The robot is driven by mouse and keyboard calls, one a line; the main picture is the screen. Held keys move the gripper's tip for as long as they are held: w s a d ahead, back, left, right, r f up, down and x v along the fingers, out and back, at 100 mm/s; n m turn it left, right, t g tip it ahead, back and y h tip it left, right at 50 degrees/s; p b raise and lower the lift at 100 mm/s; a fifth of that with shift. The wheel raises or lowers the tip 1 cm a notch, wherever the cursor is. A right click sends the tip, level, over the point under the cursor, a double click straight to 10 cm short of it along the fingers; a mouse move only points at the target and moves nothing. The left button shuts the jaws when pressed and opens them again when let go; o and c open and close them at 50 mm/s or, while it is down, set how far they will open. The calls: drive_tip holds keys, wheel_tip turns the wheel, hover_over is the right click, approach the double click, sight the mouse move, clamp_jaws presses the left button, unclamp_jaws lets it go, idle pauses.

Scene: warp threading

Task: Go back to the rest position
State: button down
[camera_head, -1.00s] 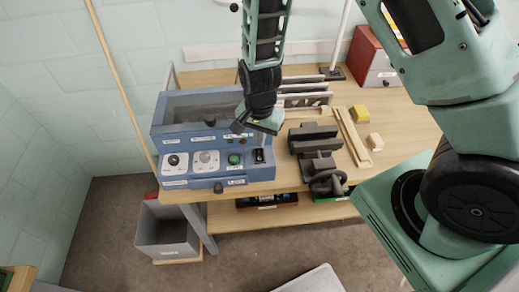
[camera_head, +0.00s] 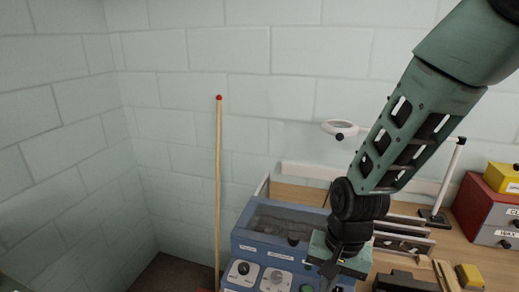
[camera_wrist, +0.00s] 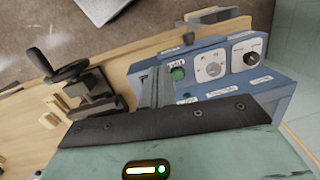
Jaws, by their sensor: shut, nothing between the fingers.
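My gripper (camera_head: 330,270) is low in the head view, in front of the right part of the blue control box (camera_head: 243,262). Its fingers look closed and empty, and the arm above them slopes up to the right. In the wrist view the dark front edge of my gripper crosses the frame, with the narrow fingers (camera_wrist: 160,88) beside the box's green button (camera_wrist: 178,73). I cannot tell whether the fingers touch the box, which also shows in the wrist view (camera_wrist: 270,98) with its white dials.
A wooden pole (camera_head: 218,190) with a red tip leans by the wall. A ring lamp (camera_head: 340,128) stands behind the arm. A red cabinet (camera_head: 482,212) with a yellow box (camera_head: 503,178) is at the right. A vise (camera_wrist: 98,92) with a handwheel sits beside the box.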

drive_tip(key=s+r+n+b, duration=0.3)
drive_tip(key=s+n+b, duration=0.4)
drive_tip(key=s+n, duration=0.5)
drive_tip(key=s, duration=0.2)
drive_tip(key=shift+s+a+r+h, duration=0.15)
drive_tip(key=shift+s+r+h, duration=0.2)
drive_tip(key=shift+h, duration=0.05)
